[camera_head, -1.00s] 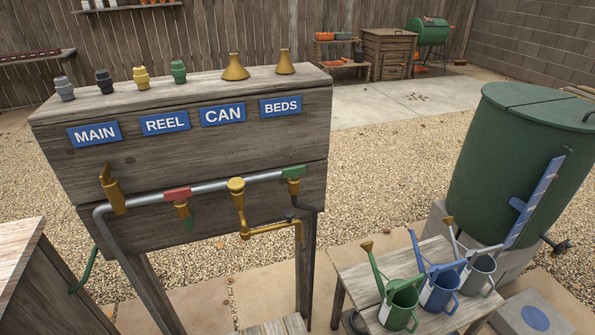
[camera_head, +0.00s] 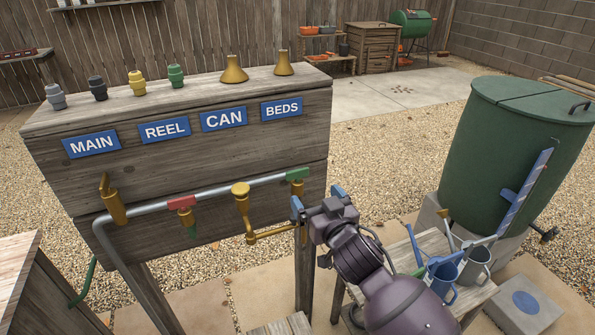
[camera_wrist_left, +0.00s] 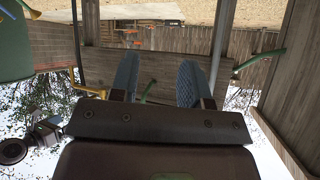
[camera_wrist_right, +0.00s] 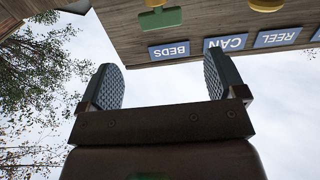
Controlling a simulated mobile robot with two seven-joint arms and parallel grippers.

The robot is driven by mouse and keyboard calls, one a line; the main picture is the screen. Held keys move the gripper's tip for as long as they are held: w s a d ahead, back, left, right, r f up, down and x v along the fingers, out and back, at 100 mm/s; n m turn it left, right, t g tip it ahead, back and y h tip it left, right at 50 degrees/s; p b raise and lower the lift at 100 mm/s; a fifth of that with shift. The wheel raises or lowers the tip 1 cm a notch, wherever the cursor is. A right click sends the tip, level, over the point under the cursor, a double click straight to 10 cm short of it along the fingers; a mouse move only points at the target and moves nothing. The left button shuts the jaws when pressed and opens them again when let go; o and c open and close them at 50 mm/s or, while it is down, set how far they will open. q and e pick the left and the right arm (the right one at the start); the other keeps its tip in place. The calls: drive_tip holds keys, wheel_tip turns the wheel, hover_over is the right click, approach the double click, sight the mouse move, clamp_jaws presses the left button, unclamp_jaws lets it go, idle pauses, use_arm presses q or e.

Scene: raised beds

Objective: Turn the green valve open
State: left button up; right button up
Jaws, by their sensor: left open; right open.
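The green valve (camera_head: 298,173) is at the right end of the grey pipe, under the blue BEDS sign (camera_head: 281,109). My right gripper (camera_head: 317,199) is open and empty, below and right of the green valve in the head view and apart from it. In the upside-down right wrist view, the green valve handle (camera_wrist_right: 160,18) shows at the top, beyond the open fingers (camera_wrist_right: 160,80). My left gripper (camera_wrist_left: 156,78) is open and empty in the left wrist view, with wooden boards beyond it; it is outside the head view.
The red valve (camera_head: 181,202) and brass taps (camera_head: 241,190) sit left along the pipe. A green barrel (camera_head: 515,165) stands at right. Several fittings stand on the board's top.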

sight(298, 173)
use_arm(q)
drive_tip(key=shift+w+d+f+b, duration=0.1)
drive_tip(key=shift+w+f+b, duration=0.05)
drive_tip(key=shift+w+b, duration=0.4)
use_arm(e)
drive_tip(key=x, duration=1.1)
drive_tip(key=shift+s+r, duration=0.1)
use_arm(q)
drive_tip(key=shift+s, duration=0.1)
use_arm(e)
drive_tip(key=shift+c, duration=0.3)
